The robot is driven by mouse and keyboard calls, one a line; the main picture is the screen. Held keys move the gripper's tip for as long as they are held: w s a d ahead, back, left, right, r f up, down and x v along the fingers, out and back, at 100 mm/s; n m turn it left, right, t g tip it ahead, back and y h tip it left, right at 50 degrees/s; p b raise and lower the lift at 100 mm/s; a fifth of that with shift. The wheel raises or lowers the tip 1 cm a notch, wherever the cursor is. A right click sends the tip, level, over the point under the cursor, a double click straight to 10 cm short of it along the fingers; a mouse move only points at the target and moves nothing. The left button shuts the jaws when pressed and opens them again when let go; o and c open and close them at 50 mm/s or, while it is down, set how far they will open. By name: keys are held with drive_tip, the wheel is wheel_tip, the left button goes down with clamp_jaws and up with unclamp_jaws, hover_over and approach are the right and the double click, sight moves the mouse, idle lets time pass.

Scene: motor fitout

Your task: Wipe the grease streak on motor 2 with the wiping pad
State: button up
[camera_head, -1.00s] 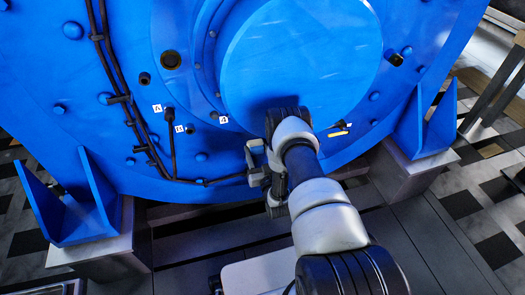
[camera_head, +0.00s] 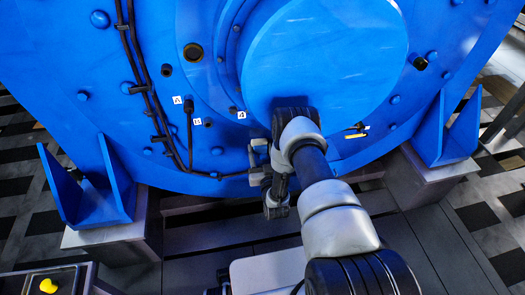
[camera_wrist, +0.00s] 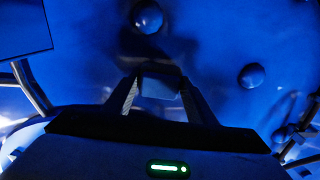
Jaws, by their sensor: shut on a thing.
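The big blue motor (camera_head: 100,60) fills the upper part of the head view, with a round raised disc (camera_head: 330,50) at its middle. I cannot read a motor number on it. My gripper (camera_head: 259,158) is low in front of the motor, left of my forearm. In the wrist view my gripper (camera_wrist: 160,98) is shut on a dark block, the wiping pad (camera_wrist: 160,86), in front of the blue surface. I cannot tell whether the pad touches it. A dark patch (camera_wrist: 178,58) lies above the pad; I cannot tell whether it is grease or shadow.
Bolt heads (camera_wrist: 251,76) stick out of the motor face. Black cables (camera_head: 140,75) run down its left side, near small white labels (camera_head: 178,100). Blue brackets (camera_head: 95,185) stand on grey blocks. A yellow knob (camera_head: 48,285) is at the lower left.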

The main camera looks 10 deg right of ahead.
drive_tip(key=shift+r, duration=0.1)
drive_tip(key=shift+s+p, duration=1.05)
drive_tip(key=shift+s, duration=1.9)
drive_tip(key=s+p, duration=0.1)
drive_tip(key=s, duration=0.2)
drive_tip(key=shift+s, duration=0.1)
